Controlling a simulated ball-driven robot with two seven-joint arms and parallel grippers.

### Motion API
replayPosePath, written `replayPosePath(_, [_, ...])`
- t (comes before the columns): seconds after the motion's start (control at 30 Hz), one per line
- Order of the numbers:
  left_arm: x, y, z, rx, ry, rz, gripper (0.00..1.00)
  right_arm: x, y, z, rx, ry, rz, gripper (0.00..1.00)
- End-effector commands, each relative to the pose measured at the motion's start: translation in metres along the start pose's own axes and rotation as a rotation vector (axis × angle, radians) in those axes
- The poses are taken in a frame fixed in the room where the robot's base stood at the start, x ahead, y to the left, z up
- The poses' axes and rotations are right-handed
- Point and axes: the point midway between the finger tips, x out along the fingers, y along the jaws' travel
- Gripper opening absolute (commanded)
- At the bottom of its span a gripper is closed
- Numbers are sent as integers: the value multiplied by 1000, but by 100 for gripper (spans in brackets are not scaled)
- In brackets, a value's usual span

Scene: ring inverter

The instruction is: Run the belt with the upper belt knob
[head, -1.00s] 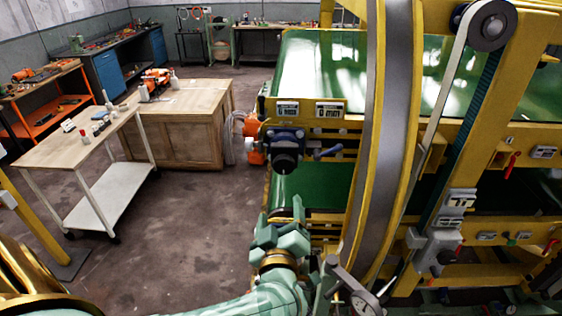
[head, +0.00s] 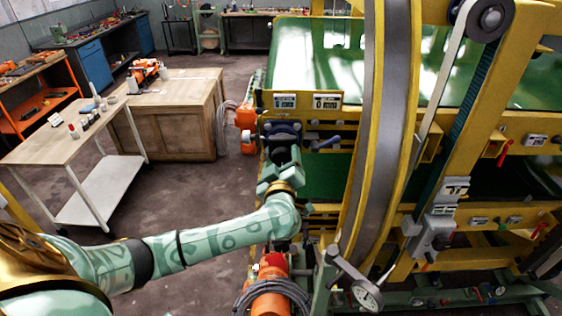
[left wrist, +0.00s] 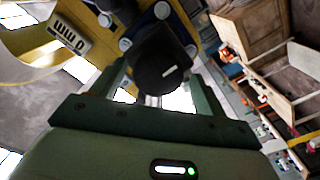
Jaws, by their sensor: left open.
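The upper belt knob (head: 281,152) is a black round knob on a dark blue mount, on the yellow machine frame below two small number displays. My left gripper (head: 279,172) is right at the knob and hides part of it. In the left wrist view the black knob (left wrist: 162,68), with a white mark on its face, lies between the two fingers of my left gripper (left wrist: 160,82). The fingers are open, one on each side; I cannot tell whether either touches it. The green upper belt (head: 320,70) lies above. My right gripper is not in view.
A small blue-grey handle (head: 325,144) sits just right of the knob. An orange motor (head: 270,290) with a coiled cable is below my left arm. A large curved grey-and-yellow ring (head: 385,120) stands to the right. Wooden benches (head: 185,110) stand left, with free floor between.

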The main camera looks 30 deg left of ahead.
Motion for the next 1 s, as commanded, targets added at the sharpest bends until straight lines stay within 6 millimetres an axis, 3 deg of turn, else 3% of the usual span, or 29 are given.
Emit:
replayPosePath(0.07, [0, 0, 0, 0, -1, 0, 71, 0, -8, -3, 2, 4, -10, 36])
replayPosePath(0.2, [-1, 0, 0, 0, -1, 1, 32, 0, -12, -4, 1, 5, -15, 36])
replayPosePath(0.23, [-1, 0, 0, 0, -1, 1, 29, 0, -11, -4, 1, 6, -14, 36])
replayPosePath(0.67, [-1, 0, 1, -71, -3, 0, 29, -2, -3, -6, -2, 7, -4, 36])
replayPosePath(1.0, [-2, 0, 1, -336, -3, -2, 30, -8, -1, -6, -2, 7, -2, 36])
